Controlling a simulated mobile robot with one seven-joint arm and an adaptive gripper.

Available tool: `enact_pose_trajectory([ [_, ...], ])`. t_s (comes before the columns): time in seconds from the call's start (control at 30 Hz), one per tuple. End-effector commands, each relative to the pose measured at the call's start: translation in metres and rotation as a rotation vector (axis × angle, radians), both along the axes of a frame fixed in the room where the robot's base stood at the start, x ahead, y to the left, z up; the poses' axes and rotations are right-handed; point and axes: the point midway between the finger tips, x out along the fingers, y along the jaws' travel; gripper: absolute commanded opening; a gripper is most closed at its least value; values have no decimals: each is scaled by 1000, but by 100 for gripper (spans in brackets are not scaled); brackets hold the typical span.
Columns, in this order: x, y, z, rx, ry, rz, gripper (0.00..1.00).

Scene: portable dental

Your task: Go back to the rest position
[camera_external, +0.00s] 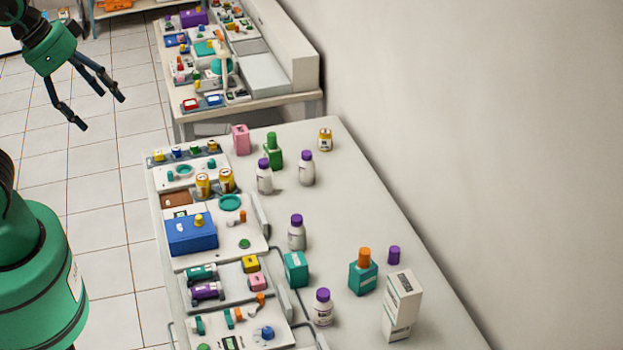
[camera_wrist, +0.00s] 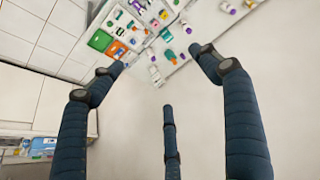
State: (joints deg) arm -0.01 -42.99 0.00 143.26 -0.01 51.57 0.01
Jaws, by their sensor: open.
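My gripper (camera_external: 98,108) hangs at the upper left of the external view, over the tiled floor and to the left of the tables. Its dark fingers are spread apart with nothing between them. In the wrist view my gripper (camera_wrist: 165,75) shows three dark blue fingers, also spread and empty. My gripper is apart from the near table (camera_external: 300,220) and touches nothing that I can see. Part of my green arm fills the lower left of the external view.
The near table holds white-and-purple bottles (camera_external: 297,233), a blue box (camera_external: 191,236), a white carton (camera_external: 402,305) and trays of small items. A second cluttered table (camera_external: 262,103) stands behind it. A bare wall (camera_external: 480,130) runs along the right. Tiled floor (camera_external: 100,230) lies open at the left.

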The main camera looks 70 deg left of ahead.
Motion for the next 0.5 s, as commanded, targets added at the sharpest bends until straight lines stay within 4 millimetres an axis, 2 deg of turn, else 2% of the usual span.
enact_pose_trajectory([
  [0.27,0,0,-22,0,0,0,77],
  [0.5,0,0,-65,0,0,0,77],
])
